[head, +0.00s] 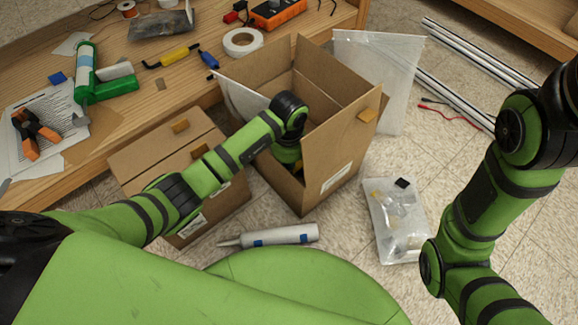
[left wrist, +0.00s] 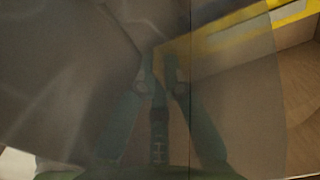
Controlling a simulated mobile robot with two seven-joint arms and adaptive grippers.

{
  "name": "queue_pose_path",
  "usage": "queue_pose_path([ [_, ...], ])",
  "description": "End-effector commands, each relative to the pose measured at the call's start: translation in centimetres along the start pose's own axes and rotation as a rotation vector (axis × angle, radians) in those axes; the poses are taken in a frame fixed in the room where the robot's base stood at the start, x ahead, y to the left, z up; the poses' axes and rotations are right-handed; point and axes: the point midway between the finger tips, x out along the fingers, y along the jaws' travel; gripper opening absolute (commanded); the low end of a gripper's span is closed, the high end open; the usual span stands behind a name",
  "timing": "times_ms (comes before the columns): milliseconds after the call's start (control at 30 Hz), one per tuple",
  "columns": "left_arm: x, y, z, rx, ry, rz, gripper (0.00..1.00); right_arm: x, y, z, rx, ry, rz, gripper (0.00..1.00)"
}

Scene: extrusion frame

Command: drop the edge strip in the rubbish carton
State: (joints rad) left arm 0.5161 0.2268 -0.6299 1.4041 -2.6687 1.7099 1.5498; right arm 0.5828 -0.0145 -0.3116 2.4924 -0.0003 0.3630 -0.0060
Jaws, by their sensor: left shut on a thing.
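The tall open cardboard carton (head: 338,150) stands on the floor in front of the workbench. My left arm reaches over its near side, and my left gripper (head: 288,152) points down into it, its fingertips hidden behind the wall. In the left wrist view the fingers of my left gripper (left wrist: 160,80) come together, seen dimly through a translucent film. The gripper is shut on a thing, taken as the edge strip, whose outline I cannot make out. My right arm shows at the right, but its gripper is outside the picture.
A closed carton (head: 150,150) stands to the left. A white cartridge (head: 270,236) and a clear bag of parts (head: 397,220) lie on the floor in front. A translucent bag (head: 385,75) is behind the carton. The workbench (head: 165,100) holds tools and tape.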

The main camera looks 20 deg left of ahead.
Motion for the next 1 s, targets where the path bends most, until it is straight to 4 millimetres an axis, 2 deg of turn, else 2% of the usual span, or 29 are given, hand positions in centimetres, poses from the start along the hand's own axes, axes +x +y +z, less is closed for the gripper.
queue_pose_path([
  [633,1.1,0.0,0.0,0.001,0.001,-0.001,0.00,-0.2,-0.1,0.0,0.000,-0.002,0.000,0.40],
  [667,1.1,0.0,0.0,0.001,0.001,0.000,0.22,-0.2,-0.1,0.0,0.000,-0.002,0.001,0.40],
  [700,1.2,0.0,0.0,0.001,0.001,0.000,0.33,-0.2,-0.1,0.0,0.001,-0.002,0.001,0.40],
  [1000,1.3,0.1,0.0,0.001,0.000,0.001,0.33,-0.2,-0.1,-0.1,0.002,0.000,0.001,0.40],
])
